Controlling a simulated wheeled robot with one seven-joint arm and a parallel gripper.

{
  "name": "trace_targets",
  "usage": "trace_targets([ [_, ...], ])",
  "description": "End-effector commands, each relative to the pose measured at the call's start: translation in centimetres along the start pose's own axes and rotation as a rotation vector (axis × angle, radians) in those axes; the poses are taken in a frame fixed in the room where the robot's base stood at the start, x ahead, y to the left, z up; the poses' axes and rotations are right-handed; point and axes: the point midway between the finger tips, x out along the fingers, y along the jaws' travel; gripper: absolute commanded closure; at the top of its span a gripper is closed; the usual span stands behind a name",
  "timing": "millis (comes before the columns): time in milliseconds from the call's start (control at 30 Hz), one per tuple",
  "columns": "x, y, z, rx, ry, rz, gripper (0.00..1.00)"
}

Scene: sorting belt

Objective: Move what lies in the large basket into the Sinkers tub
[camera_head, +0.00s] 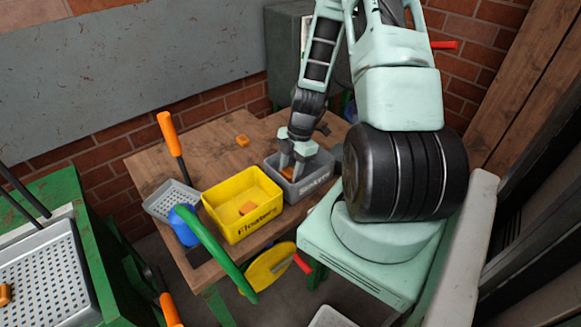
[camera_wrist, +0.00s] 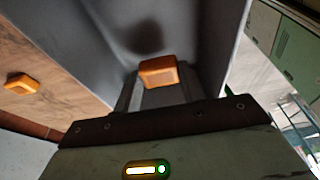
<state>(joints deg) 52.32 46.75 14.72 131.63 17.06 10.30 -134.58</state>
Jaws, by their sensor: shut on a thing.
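My gripper (camera_head: 291,171) reaches down into the grey Sinkers tub (camera_head: 318,183). It is shut on an orange block (camera_head: 287,173), which shows between the fingers inside the tub in the wrist view (camera_wrist: 158,72). Whether the block touches the tub floor is hard to tell. A large grey perforated basket (camera_head: 50,262) stands at the far left on a green stand. An orange piece (camera_head: 5,293) lies in it at the picture's left edge.
Another orange block (camera_head: 242,140) lies on the wooden table (camera_head: 215,150). A small perforated basket (camera_head: 160,205) with an orange handle and a blue object (camera_head: 184,227) are left of Floaters.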

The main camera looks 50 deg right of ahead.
Motion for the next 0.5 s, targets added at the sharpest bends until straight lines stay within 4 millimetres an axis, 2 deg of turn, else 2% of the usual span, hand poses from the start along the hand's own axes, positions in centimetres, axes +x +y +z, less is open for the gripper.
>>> trace_targets([
  [500,1.1,0.0,0.3,-0.001,0.001,0.0,0.81],
])
